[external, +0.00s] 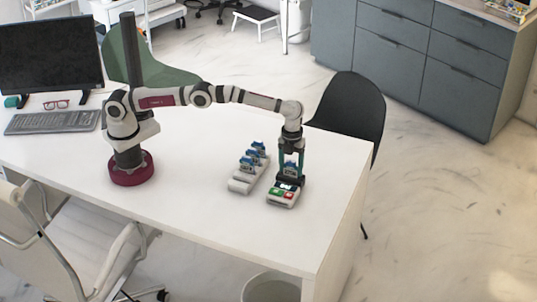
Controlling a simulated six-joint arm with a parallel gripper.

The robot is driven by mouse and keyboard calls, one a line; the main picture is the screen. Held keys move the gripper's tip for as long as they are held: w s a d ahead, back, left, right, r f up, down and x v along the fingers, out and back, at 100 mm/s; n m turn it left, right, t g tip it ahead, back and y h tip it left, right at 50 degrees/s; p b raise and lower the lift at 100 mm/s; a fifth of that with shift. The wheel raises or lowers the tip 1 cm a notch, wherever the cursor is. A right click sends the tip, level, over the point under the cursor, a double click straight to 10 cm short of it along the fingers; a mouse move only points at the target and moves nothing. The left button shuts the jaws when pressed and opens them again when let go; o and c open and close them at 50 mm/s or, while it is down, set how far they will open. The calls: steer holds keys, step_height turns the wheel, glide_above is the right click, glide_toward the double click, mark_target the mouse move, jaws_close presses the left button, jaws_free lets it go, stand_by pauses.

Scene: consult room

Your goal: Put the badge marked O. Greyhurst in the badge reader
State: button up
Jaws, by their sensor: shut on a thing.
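My gripper (291,171) points down over the badge reader (282,199) near the right part of the white desk. It is shut on a badge (290,170), a small blue and white piece between the fingers, right at the reader's dark upper part. I cannot tell how deep the badge sits in the reader, and its name is too small to read. The reader has a light body with a small screen and a green and a red button. A white stepped rack (240,186) to the left holds several other badges (253,155); their names are unreadable.
The desk (200,190) is clear between my base and the rack, and to the right of the reader. A keyboard (53,121), red glasses (56,104) and a monitor (50,55) are at the left. A black chair (352,105) stands behind the desk.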

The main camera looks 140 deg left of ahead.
steer(key=o, duration=1.4)
steer(key=shift+r, duration=3.45)
